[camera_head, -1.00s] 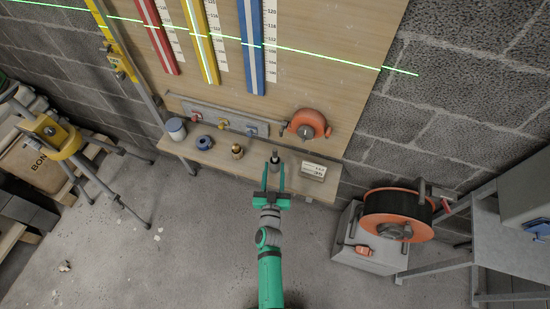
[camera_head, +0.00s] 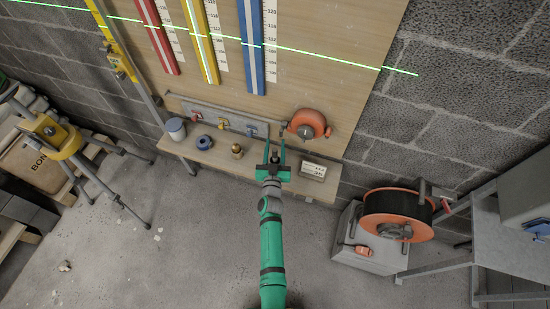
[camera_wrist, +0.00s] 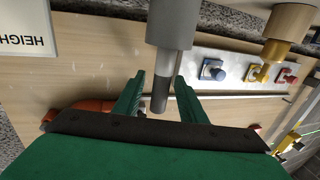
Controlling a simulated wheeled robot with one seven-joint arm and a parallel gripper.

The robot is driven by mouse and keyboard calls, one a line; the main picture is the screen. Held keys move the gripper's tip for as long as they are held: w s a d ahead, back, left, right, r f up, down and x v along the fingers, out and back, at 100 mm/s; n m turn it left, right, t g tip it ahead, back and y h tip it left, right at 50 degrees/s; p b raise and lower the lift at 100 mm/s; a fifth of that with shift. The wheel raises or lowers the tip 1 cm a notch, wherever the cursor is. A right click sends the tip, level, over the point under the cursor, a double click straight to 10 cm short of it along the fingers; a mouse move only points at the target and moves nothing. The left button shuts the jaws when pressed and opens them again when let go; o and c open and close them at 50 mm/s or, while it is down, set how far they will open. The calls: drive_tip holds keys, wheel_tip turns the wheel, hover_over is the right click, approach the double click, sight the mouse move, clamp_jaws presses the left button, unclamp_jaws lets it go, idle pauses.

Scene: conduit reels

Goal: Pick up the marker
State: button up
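The marker (camera_head: 275,154) appears to be a small dark and grey upright piece at the shelf, partly hidden by my gripper in the head view. In the wrist view the marker (camera_wrist: 173,22) is a grey cylinder that narrows to a dark end. My gripper (camera_head: 275,146) is open, its two green fingers on either side of the marker. In the wrist view my gripper (camera_wrist: 159,82) shows the marker's dark narrow end between the fingers, with gaps on both sides. I cannot tell whether either finger touches it.
The wooden shelf (camera_head: 213,157) also holds a brass piece (camera_head: 237,152), a blue ring (camera_head: 203,142), a white-and-blue can (camera_head: 176,129) and a white labelled box (camera_head: 313,170). Behind are a rail with coloured knobs (camera_head: 205,117) and an orange reel (camera_head: 307,124). An orange cable reel (camera_head: 397,214) stands right.

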drive_tip(key=shift+w+d, duration=0.1)
drive_tip(key=shift+w, duration=0.55)
drive_tip(key=shift+c, duration=0.7)
clamp_jaws()
